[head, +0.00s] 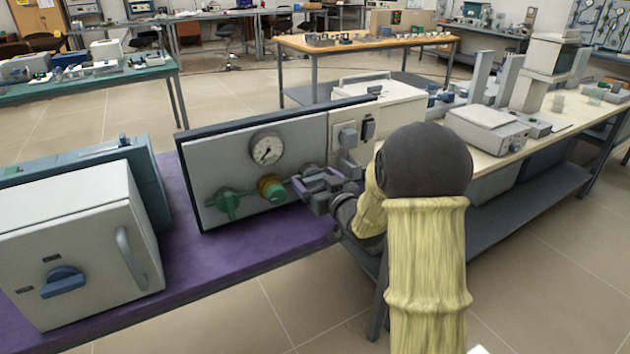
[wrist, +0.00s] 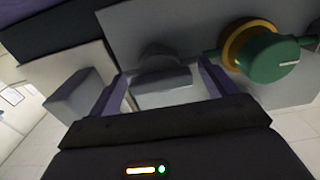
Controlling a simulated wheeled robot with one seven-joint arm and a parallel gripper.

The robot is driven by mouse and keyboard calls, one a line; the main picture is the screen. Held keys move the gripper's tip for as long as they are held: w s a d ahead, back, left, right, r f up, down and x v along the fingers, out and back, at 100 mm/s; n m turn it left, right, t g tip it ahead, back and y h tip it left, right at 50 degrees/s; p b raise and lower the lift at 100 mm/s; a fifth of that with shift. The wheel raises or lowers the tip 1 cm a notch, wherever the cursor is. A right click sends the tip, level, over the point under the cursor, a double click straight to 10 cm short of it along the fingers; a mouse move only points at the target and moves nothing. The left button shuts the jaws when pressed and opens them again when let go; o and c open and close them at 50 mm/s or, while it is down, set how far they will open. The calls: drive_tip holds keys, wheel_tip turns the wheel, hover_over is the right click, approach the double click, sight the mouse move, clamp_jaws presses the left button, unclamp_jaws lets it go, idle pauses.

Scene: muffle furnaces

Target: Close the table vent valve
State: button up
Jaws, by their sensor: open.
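A grey upright panel (head: 215,165) on the purple table (head: 270,245) carries a round gauge (head: 266,148), a green lever knob (head: 227,204) and a green knob with a yellow ring (head: 272,189). I see no label that tells which one is the table vent valve. My gripper (head: 311,182) is open in front of the panel's lower right part. In the wrist view, a grey handle-like part (wrist: 163,79) on the panel lies between my spread fingers (wrist: 165,90), with gaps at its sides. The yellow-ringed green knob (wrist: 276,57) is just right of the right finger. Contact cannot be told.
A white furnace (head: 75,225) with a blue knob stands at left. Bare purple table top lies before the panel.

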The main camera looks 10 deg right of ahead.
drive_tip(key=c, duration=1)
drive_tip(key=shift+a+n+b, duration=0.1)
drive_tip(key=shift+n+b, duration=0.2)
drive_tip(key=n+b, duration=0.3)
drive_tip(key=b, duration=0.1)
drive_tip(key=shift+f+n, duration=0.2)
drive_tip(key=shift+n, duration=0.2)
drive_tip(key=n+b, duration=0.4)
drive_tip(key=shift+f+n+b, duration=0.1)
drive_tip(key=shift+n+b, duration=0.2)
drive_tip(key=shift+b, duration=0.05)
drive_tip(key=n+b, duration=0.5)
drive_tip(key=shift+n+b, duration=1.9)
drive_tip(key=shift+n, duration=0.1)
